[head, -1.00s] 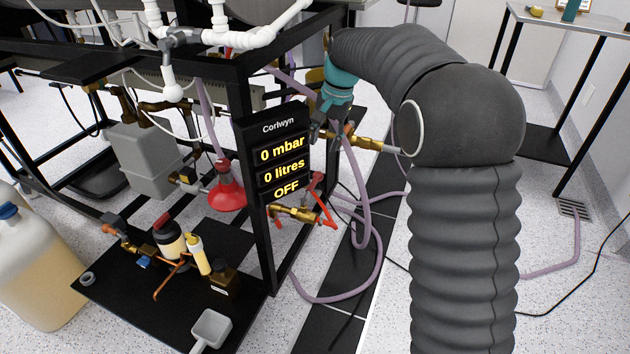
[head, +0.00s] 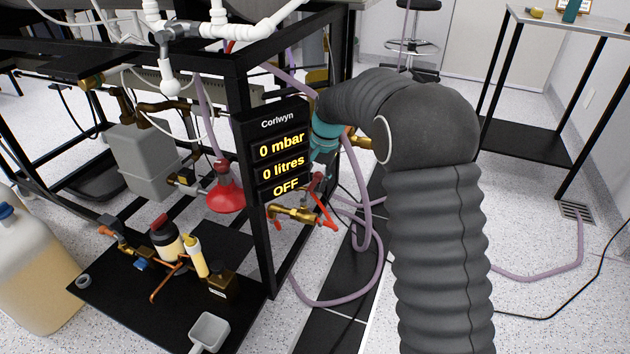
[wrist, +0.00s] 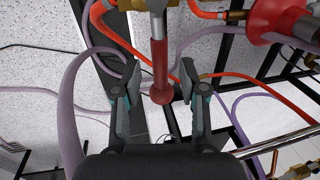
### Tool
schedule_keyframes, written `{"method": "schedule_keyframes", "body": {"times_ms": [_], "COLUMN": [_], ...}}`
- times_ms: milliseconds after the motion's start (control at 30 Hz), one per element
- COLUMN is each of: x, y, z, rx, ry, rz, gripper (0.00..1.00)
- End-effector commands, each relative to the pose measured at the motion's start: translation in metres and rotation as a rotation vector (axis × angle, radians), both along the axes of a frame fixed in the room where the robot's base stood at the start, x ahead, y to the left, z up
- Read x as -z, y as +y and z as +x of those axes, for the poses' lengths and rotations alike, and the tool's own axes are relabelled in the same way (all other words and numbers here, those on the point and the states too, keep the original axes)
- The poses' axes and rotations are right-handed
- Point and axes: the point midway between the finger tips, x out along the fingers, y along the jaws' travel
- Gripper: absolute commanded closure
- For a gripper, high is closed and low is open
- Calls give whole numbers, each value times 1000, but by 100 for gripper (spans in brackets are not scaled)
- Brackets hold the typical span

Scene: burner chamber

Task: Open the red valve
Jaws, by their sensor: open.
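The red valve handle (wrist: 160,62) is a red bar with a rounded end, attached to a brass fitting (wrist: 156,6) at the top of the wrist view. My gripper (wrist: 160,92) is open, with one finger on each side of the red handle and visible gaps between. It holds nothing. In the head view, a brass valve (head: 292,212) with a red lever (head: 323,208) sits just below the display. My wrist (head: 325,132) is beside the display there, and my fingers are mostly hidden behind it.
The black display (head: 278,150) reads 0 mbar, 0 litres and OFF. It is mounted on a black frame post (head: 262,245). Purple hoses (head: 362,200) hang close to my arm. A red cone-shaped part (head: 226,192) is left of the display.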

Motion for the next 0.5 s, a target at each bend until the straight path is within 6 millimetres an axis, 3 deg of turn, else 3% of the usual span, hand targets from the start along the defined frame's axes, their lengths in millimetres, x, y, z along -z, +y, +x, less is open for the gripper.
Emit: {"method": "schedule_keyframes", "body": {"times_ms": [333, 367, 500], "x": [4, 4, 3], "y": [1, 1, 1], "z": [0, 0, 0], "rx": [0, 0, 0], "ry": [0, 0, 0], "rz": [0, 0, 0], "gripper": [58, 63, 98]}}
